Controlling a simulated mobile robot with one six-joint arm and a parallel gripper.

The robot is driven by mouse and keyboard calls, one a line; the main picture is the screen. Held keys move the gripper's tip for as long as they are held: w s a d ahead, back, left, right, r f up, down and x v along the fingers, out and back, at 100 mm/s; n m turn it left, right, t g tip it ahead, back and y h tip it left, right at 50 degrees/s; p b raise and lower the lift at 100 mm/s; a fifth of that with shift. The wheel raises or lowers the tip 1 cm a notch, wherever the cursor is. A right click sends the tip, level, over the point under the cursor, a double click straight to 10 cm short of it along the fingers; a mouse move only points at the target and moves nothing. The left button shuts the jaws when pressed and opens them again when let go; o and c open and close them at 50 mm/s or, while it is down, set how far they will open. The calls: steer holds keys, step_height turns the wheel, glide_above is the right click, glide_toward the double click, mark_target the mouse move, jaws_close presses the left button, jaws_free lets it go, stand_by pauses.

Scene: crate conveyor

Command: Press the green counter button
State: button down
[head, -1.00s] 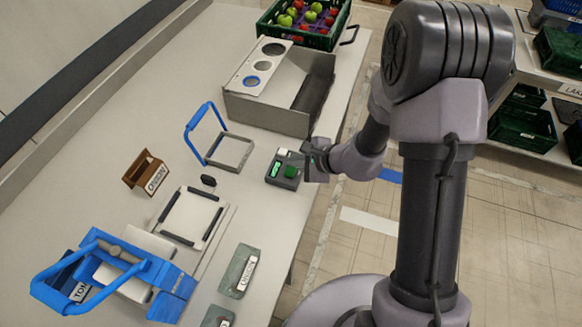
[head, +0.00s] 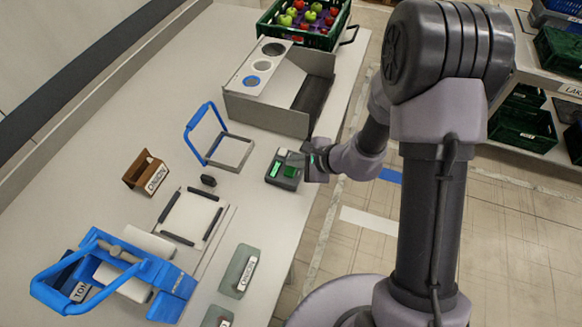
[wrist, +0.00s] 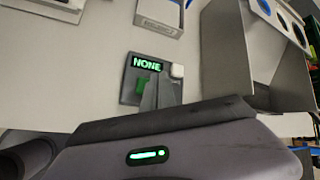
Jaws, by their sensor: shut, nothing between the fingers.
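The counter (head: 270,179) is a small dark grey box near the right edge of the table. It has a lit green display, a green button (head: 291,171) and a white button (head: 282,152). In the wrist view the display (wrist: 147,63) reads "NONE", and the green button (wrist: 142,86) is partly hidden behind my fingers. My gripper (head: 305,165) is shut and empty, just right of the counter. In the wrist view its fingertips (wrist: 158,82) overlap the counter beside the green button. I cannot tell whether they touch it.
A blue-handled frame (head: 232,152) stands left of the counter, and a grey metal bin (head: 262,113) stands behind it. A blue-handled slicer (head: 172,291), a brown "ONION" holder (head: 146,172) and a green fruit crate (head: 325,40) are also on the table.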

mark_target(294, 170)
steer(key=shift+f, duration=0.1)
steer(key=shift+f+b, duration=0.35)
steer(key=shift+b, duration=0.45)
steer(key=shift+f+b, duration=0.5)
steer(key=shift+b, duration=0.15)
stand_by(0.4)
steer(key=shift+r, duration=0.15)
steer(key=shift+r+p, duration=0.5)
steer(key=shift+r, duration=0.3)
steer(key=shift+r, duration=0.1)
steer(key=shift+r+p, duration=1.6)
steer(key=shift+r, duration=0.9)
